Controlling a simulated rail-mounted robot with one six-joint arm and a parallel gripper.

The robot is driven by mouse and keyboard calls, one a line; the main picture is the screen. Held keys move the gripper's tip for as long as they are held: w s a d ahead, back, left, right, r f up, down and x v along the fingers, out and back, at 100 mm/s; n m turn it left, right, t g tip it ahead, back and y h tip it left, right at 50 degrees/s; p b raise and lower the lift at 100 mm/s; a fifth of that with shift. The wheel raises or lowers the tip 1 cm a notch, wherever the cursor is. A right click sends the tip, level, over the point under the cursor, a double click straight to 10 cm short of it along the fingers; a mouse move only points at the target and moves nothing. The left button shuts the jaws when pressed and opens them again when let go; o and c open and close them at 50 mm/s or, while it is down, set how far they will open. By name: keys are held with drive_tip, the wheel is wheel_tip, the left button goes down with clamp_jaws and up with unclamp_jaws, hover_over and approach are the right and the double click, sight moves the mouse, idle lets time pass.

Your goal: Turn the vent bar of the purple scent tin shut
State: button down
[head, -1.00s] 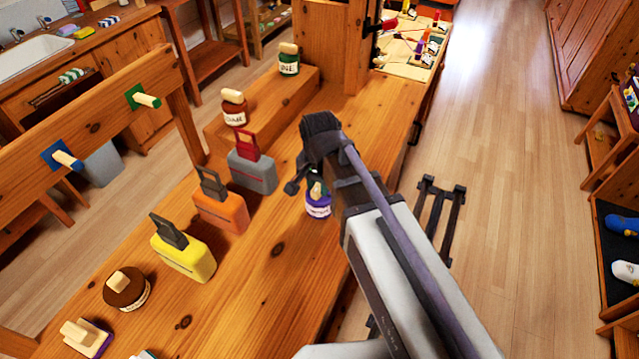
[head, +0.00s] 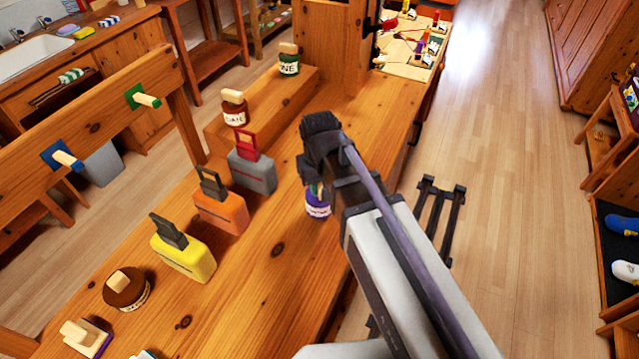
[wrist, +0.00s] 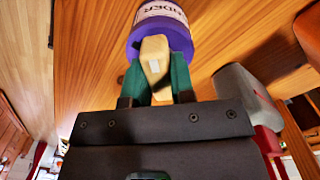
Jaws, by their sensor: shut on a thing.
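The purple scent tin (head: 317,205) stands on the wooden bench top, partly hidden behind my gripper in the head view. In the wrist view the tin (wrist: 176,28) shows its purple lid and white label. Its pale wooden vent bar (wrist: 154,50) crosses the lid, pointing roughly along my fingers in the picture. My gripper (wrist: 155,68) has its two green fingers on either side of the bar, shut on it. In the head view my gripper (head: 316,178) is over the tin, and the bar is mostly hidden there.
Grey (head: 252,172), orange (head: 220,210) and yellow (head: 183,257) cases with handles stand left of the tin. A brown tin (head: 126,290) lies nearer. Another brown tin (head: 235,112) and a green one (head: 289,64) stand on a raised ledge. The bench between is clear.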

drive_tip(key=n, duration=0.4)
drive_tip(key=shift+n, duration=0.3)
drive_tip(key=n, duration=0.4)
drive_tip(key=shift+n, duration=0.3)
drive_tip(key=c, duration=1)
unclamp_jaws()
drive_tip(key=shift+o, duration=0.2)
wheel_tip(320, 180, up, 11)
drive_tip(key=p, duration=1)
drive_tip(key=shift+p, duration=0.4)
drive_tip(key=shift+f, duration=0.1)
